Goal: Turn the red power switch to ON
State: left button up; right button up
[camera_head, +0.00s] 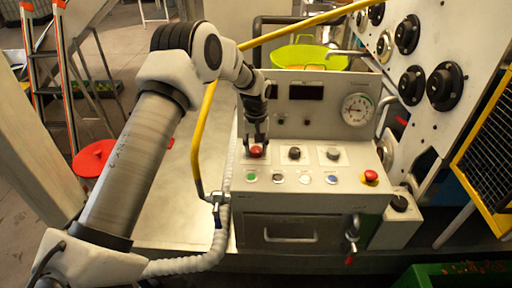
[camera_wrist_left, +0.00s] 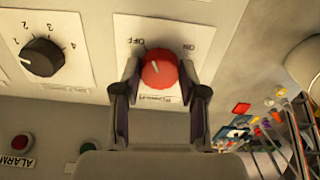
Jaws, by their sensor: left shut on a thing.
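The red power switch (camera_head: 256,152) is a round knob on the left of the control panel's sloped top (camera_head: 346,191). In the left wrist view the red knob (camera_wrist_left: 160,72) sits on a white plate with OFF and ON printed upside down, OFF at upper left and ON at upper right. A small pale mark on the knob lies toward its upper left, nearer OFF. My left gripper (camera_head: 256,145) reaches down onto the knob; its fingers (camera_wrist_left: 160,85) are on either side, shut on it. My right gripper is not in view.
Small buttons (camera_head: 278,178) line the front, with a red emergency button (camera_head: 370,177) at right. A gauge (camera_head: 358,108) stands behind; a yellow bent bar (camera_head: 197,150) is at left.

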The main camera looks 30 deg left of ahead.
aim_at(257, 149)
pick_arm(q)
jog(key=m, duration=0.7)
jog(key=shift+s+f+b, duration=0.1)
jog(key=shift+f+b, duration=0.05)
jog(key=shift+b, duration=0.15)
jog(key=m, duration=0.4)
jog(key=shift+m+b, duration=0.3)
jog(key=shift+m, duration=1.4)
jog(key=o, duration=1.2)
jog(key=shift+c, duration=0.2)
jog(key=shift+w, duration=0.2)
notch_tip(257, 149, up, 12)
